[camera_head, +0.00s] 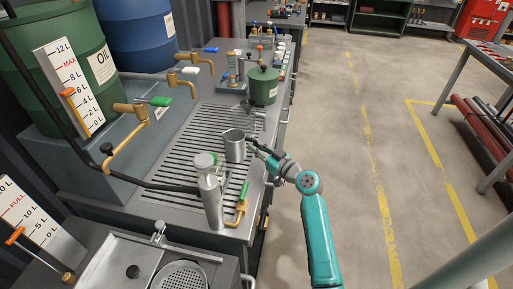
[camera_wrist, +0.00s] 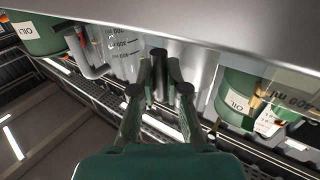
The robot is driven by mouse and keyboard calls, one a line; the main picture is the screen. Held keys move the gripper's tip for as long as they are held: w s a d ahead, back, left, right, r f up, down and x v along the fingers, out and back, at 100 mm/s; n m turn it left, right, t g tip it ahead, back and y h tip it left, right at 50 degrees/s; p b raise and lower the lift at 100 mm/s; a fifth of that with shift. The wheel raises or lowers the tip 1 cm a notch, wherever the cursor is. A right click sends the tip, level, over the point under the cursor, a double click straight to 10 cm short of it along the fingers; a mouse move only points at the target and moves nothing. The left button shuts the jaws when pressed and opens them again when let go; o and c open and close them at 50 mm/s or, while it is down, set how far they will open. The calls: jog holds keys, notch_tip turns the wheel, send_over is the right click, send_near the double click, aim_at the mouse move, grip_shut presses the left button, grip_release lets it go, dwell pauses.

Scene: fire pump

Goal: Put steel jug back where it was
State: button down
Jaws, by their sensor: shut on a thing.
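The steel jug (camera_head: 235,146) is a small open-topped grey metal vessel, upright over the slotted drain grate (camera_head: 190,140) of the workbench. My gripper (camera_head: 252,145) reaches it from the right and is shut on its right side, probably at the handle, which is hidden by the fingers. In the wrist view, which appears upside down, my gripper (camera_wrist: 160,75) has its fingertips against the grey metal jug (camera_wrist: 195,62). I cannot tell whether the jug's base touches the grate or hangs just above it.
A green lidded pot (camera_head: 264,86) stands behind the jug. Brass taps (camera_head: 130,110) jut from the left. A clear measuring jug (camera_wrist: 122,50) shows in the wrist view.

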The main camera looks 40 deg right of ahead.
jog(key=shift+f, duration=0.1)
jog(key=c, duration=1.2)
grip_release()
jog(key=shift+r, duration=0.2)
jog(key=s, duration=0.8)
jog(key=s+d, duration=0.1)
jog(key=s, duration=0.3)
jog(key=shift+f, duration=0.1)
